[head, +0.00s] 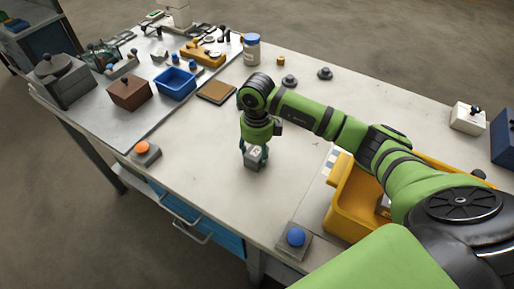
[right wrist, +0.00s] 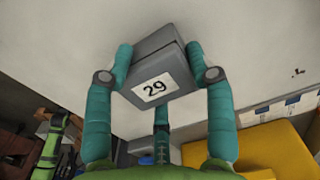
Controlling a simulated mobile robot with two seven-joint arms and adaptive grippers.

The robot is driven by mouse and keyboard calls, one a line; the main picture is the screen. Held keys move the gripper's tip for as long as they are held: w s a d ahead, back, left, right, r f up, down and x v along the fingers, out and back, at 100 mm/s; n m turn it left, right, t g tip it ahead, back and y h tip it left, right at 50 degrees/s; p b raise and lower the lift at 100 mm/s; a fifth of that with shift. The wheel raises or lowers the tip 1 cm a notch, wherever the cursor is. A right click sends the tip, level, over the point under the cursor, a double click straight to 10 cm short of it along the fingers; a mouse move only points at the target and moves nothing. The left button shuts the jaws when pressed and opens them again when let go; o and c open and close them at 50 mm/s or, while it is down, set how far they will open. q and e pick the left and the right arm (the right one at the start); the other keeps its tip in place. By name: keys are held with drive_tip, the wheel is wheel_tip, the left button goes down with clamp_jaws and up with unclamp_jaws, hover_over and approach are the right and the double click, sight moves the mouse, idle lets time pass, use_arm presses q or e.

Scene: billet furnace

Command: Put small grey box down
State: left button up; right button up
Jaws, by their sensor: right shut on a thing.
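The small grey box (head: 252,163) is held in my right gripper (head: 254,152) over the white tabletop (head: 205,140), near the middle of the table. In the right wrist view the box (right wrist: 150,62) carries a white label reading 29, and the teal fingers of my right gripper (right wrist: 160,85) press on its sides. The box is very close to the tabletop; I cannot tell whether it touches. My left gripper is not in view.
A yellow bin (head: 345,205) stands right of the gripper under my arm. A blue button (head: 295,237) and an orange button (head: 145,149) sit near the front edge. A blue tray (head: 176,84), a brown box (head: 129,93) and a brown pad (head: 217,92) lie left. Bare tabletop surrounds the box.

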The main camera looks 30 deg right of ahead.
sight(257, 150)
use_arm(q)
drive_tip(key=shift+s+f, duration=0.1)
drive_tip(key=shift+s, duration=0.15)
use_arm(e)
drive_tip(key=shift+f, duration=0.15)
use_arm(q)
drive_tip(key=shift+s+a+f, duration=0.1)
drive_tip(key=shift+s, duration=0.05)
use_arm(e)
drive_tip(key=o, duration=1.3)
drive_tip(key=shift+o, duration=0.2)
drive_tip(key=shift+r, duration=0.6)
use_arm(q)
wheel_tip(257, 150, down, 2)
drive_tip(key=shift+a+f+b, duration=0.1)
drive_tip(key=shift+b, duration=1.15)
use_arm(e)
wheel_tip(257, 150, up, 11)
drive_tip(key=shift+r, duration=0.15)
